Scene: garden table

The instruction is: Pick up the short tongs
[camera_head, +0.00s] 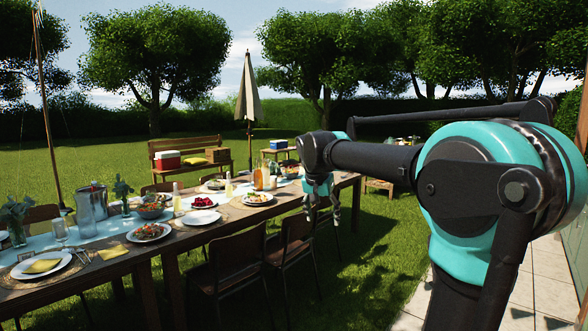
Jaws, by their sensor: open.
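I cannot make out the short tongs in the head view. The long wooden table (130,257) runs from the lower left toward the centre, laid with plates, food and glasses. Small utensils on it are too small to tell apart. My gripper (322,216) hangs at the end of my outstretched arm, pointing down, with its fingers apart and nothing between them. In the picture it is in front of the table's far right end; its exact distance from the table is unclear.
Chairs (238,262) stand along the table's near side. A metal bucket (93,210) and a salad bowl (151,207) stand on the table. A bench (186,150) with a red cooler (167,160) is behind. Open grass (375,245) lies right of the table.

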